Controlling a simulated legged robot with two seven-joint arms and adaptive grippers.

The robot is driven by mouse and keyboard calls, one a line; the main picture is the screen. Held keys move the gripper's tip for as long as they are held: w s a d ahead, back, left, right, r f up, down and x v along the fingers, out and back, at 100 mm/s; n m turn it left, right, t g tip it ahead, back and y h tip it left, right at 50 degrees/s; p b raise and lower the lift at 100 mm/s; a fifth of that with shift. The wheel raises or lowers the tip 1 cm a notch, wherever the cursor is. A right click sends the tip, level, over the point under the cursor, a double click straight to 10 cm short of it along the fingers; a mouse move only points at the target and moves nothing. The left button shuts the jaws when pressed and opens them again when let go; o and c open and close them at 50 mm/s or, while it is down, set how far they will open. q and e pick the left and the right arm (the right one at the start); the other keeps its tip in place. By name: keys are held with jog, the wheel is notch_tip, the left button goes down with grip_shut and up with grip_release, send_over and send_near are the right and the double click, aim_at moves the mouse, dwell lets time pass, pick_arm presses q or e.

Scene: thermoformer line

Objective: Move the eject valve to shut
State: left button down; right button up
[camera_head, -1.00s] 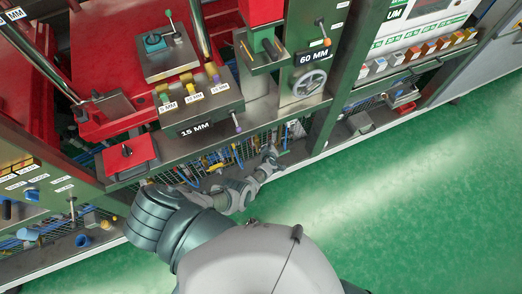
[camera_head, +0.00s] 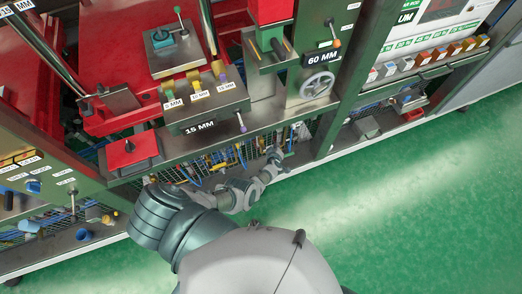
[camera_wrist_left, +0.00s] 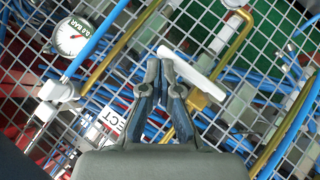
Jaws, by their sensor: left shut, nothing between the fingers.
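In the left wrist view a pale lever handle (camera_wrist_left: 193,73) lies diagonally over a brass-coloured pipe fitting (camera_wrist_left: 203,92). A white label (camera_wrist_left: 110,121) ending in "ECT" shows at the lower left, partly hidden by my gripper; the lever is probably the eject valve's. My left gripper (camera_wrist_left: 162,62) is shut and empty, its fingertips at the upper left end of the lever. I cannot tell whether they touch it. In the head view my left gripper (camera_head: 277,156) is in front of the mesh below the bench, and the valve is too small to make out. My right gripper is out of view.
Wire mesh (camera_wrist_left: 245,110) with blue hoses and brass pipes lies behind the lever. A pressure gauge (camera_wrist_left: 72,36) sits at the upper left. In the head view, a handwheel (camera_head: 317,85) and the 15 MM block (camera_head: 205,105) are above. The green floor (camera_head: 400,200) is clear.

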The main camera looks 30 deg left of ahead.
pick_arm(q)
jog(key=s+d+r+p, duration=0.2)
jog(key=r+p, duration=0.4)
jog(key=s+d+r+p, duration=0.2)
jog(key=r+p, duration=0.4)
jog(key=p, duration=0.1)
jog(key=shift+d, duration=0.3)
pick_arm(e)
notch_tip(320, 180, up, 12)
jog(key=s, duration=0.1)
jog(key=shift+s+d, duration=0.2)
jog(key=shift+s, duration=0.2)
pick_arm(q)
jog(key=shift+s+a, duration=0.1)
jog(key=shift+a, duration=0.15)
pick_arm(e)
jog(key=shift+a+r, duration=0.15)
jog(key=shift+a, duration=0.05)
pick_arm(q)
jog(key=shift+d, duration=0.1)
